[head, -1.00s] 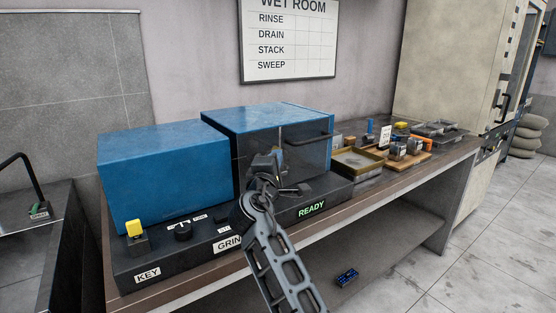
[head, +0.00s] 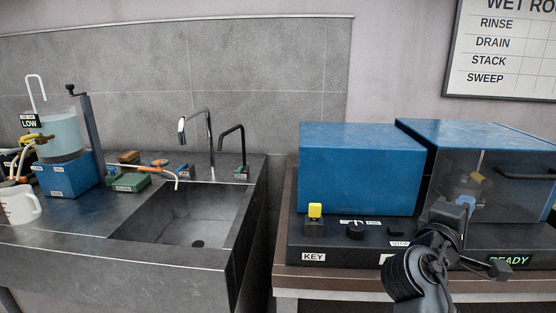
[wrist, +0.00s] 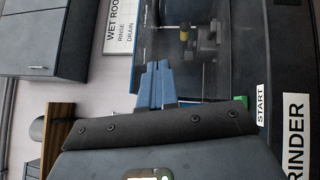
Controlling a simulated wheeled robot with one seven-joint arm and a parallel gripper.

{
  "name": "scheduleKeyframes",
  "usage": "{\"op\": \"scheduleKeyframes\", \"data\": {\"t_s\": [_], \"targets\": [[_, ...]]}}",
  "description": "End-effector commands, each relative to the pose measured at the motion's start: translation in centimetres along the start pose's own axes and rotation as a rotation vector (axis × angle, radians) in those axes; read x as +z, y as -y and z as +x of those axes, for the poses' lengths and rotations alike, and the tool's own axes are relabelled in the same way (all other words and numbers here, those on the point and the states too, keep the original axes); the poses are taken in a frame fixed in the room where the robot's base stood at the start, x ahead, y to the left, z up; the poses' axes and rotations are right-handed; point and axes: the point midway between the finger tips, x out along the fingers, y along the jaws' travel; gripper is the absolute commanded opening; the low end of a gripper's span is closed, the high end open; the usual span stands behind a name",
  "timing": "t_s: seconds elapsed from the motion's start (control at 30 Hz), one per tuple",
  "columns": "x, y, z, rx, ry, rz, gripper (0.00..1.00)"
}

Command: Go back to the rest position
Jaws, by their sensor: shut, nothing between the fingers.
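My gripper (head: 465,201) is in front of the blue grinder machine in the head view. Its blue fingers are pressed together and empty in the wrist view (wrist: 157,86). The grinder (head: 360,165) has a blue housing and a clear-fronted chamber (head: 485,185) at the right, with a dark mechanism inside. Its black control base (head: 335,240) carries a yellow key (head: 315,211), a black knob (head: 355,230) and a lit READY display (head: 508,261). My arm hides part of the base and its label.
A dark counter with a sink (head: 195,215) stands at the left, with a tall tap (head: 209,140). On it are a blue-based flotation cell (head: 70,177), a white jug (head: 18,205) and a green box (head: 130,183). A gap separates this counter from the grinder bench (head: 285,270).

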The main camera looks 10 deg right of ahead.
Motion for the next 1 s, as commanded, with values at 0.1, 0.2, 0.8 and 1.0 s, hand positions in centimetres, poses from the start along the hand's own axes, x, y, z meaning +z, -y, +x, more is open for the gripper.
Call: {"op": "scheduleKeyframes", "data": {"t_s": [0.1, 0.2, 0.8, 1.0], "targets": [[-0.1, 1.4, -0.7, -0.011, -0.039, 0.007, 0.0], [-0.2, 3.6, -2.1, -0.031, -0.115, 0.029, 0.0], [3.5, 16.6, -17.7, -0.354, -0.64, 0.364, 0.0], [6.5, 18.4, -23.4, -0.506, -0.748, 0.522, 0.0]]}}
